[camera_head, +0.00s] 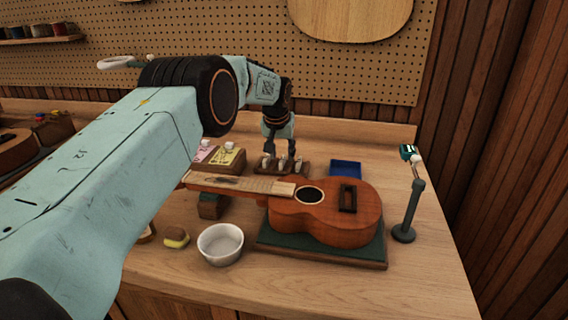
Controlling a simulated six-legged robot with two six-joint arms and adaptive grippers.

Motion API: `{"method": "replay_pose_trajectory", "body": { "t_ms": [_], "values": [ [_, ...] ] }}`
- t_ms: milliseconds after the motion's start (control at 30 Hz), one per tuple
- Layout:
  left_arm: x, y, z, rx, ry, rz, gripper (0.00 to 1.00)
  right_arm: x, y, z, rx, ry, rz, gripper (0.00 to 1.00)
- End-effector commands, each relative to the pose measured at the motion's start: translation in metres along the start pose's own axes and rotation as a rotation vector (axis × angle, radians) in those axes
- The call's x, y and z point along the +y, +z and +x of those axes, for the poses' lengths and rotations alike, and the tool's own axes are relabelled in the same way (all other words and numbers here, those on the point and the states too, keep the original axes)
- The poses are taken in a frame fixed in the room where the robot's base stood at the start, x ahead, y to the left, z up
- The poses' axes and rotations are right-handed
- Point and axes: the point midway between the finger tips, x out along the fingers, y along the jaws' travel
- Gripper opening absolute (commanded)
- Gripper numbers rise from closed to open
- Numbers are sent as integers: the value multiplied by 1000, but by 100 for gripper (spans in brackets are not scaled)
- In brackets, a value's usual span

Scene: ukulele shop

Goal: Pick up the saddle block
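A small wooden rack (297,171) stands at the back of the bench and holds several small pale pieces. The saddle block may be among these pieces, but they are too small to tell apart. My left gripper (280,154) points down right over the rack, with its fingers spread apart and their tips close to the pale pieces. Whether a finger touches a piece cannot be told. I see nothing clearly held. My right gripper is not in view. A brown ukulele (335,223) lies in front of the rack, with a dark bridge on its top.
The ukulele lies on a green-topped board (300,248), its neck on a support (210,207). A blue tray (346,168) stands right of the rack. A white bowl (220,244), a yellow-and-brown block (176,238) and a post with a teal device (411,200) stand around. The front right bench is clear.

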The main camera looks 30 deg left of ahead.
Motion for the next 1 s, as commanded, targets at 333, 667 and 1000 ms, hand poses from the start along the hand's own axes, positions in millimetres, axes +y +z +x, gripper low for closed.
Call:
{"method": "replay_pose_trajectory", "body": {
  "t_ms": [333, 667, 1000],
  "values": [
    [3, 0, 21, 1, 1, 2, 38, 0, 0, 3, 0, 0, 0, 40],
    [3, 0, 20, 0, 1, 2, 27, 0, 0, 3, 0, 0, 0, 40],
    [3, 0, 20, 0, 1, 2, 0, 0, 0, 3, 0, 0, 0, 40]
  ]
}}
